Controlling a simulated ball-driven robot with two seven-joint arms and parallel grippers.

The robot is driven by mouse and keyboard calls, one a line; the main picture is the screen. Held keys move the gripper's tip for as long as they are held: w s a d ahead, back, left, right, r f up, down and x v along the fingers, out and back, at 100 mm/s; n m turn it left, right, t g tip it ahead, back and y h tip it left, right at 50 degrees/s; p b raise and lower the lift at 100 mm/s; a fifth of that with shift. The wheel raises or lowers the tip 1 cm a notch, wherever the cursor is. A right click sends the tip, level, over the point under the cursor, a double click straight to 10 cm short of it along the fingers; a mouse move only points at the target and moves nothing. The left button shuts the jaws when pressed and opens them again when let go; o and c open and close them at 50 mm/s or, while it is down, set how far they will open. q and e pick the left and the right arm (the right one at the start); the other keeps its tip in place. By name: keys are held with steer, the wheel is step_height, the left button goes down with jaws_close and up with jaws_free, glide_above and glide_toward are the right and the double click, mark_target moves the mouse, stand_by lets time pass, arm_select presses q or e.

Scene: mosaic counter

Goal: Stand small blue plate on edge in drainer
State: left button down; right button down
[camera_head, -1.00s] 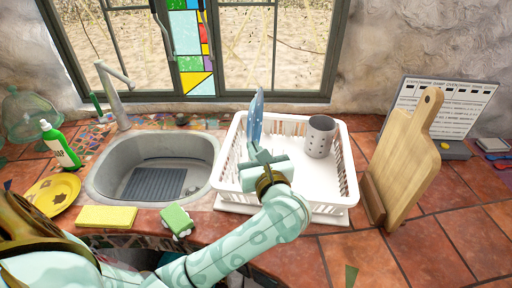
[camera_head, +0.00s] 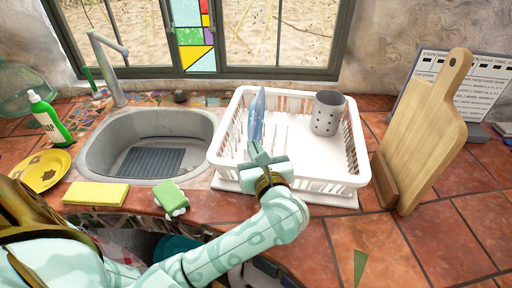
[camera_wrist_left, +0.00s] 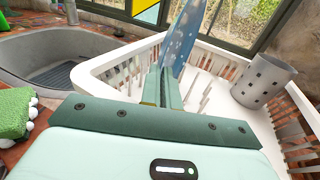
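The small blue plate (camera_head: 257,112) is speckled and stands nearly upright, seen almost edge-on, inside the left part of the white drainer (camera_head: 356,176). My left gripper (camera_head: 259,148) reaches over the drainer's front rim and is shut on the plate's near lower edge. In the left wrist view, the plate (camera_wrist_left: 185,35) rises from between the closed fingers (camera_wrist_left: 163,88), and the drainer's rim (camera_wrist_left: 108,66) runs to the left of them. The fingers hide the plate's lower edge, so I cannot tell whether it touches the drainer floor. My right gripper is not in view.
A grey perforated cup (camera_head: 327,113) stands in the drainer's back right. A wooden cutting board (camera_head: 424,130) leans in a stand at right. The sink (camera_head: 100,150), green scrubber (camera_head: 171,198), yellow sponge (camera_head: 96,194), yellow plate (camera_head: 40,170) and soap bottle (camera_head: 48,120) are at left.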

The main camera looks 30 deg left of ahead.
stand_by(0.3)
arm_select(q)
steer(key=c, duration=1)
jaws_free()
steer(key=shift+o, duration=0.2)
steer(key=shift+r, duration=0.1)
step_height(320, 180, up, 7)
steer(key=p, duration=0.5)
